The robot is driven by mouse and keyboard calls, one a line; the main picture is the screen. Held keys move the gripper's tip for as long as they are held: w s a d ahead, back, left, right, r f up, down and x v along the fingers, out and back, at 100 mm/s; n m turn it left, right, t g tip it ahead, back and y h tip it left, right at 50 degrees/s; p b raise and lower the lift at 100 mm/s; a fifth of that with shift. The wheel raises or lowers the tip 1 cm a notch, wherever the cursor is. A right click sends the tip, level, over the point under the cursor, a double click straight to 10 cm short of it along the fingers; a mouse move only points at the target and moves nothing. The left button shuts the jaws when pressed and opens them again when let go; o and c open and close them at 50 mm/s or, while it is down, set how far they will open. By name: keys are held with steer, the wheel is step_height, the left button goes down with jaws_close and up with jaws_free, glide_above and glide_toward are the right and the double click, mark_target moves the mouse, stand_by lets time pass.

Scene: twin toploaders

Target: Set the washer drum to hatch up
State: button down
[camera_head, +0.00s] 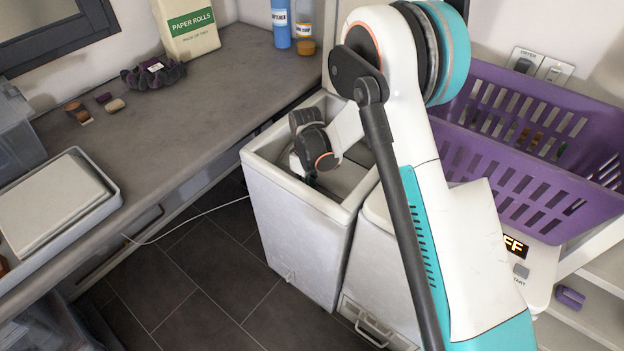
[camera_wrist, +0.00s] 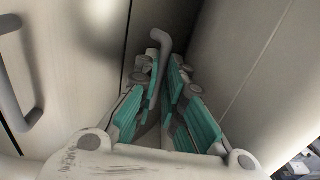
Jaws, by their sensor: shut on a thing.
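An open white top-loading machine (camera_head: 295,240) stands left of a second one (camera_head: 378,275). My arm reaches down into the open machine, and my gripper (camera_head: 309,178) is below its rim. In the wrist view my gripper (camera_wrist: 165,85) has its teal-padded fingers closed around a grey bent bar (camera_wrist: 166,42), whose curved end sticks up between them. A pale surface (camera_wrist: 70,55) lies to the left and carries a grey handle (camera_wrist: 22,85). A pale wall (camera_wrist: 245,70) rises close on the right. My arm hides much of the opening, and I cannot tell where the drum's hatch faces.
A purple basket (camera_head: 520,170) sits at right, above a lit display (camera_head: 515,246) partly hidden by my arm. A grey counter (camera_head: 190,105) runs along the left. A white cord (camera_head: 190,220) crosses the floor gap. The machine's rim closely surrounds my gripper.

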steer(key=c, duration=1.7)
jaws_free()
steer(key=shift+r, duration=0.2)
step_height(320, 180, up, 12)
steer(key=shift+f, duration=0.1)
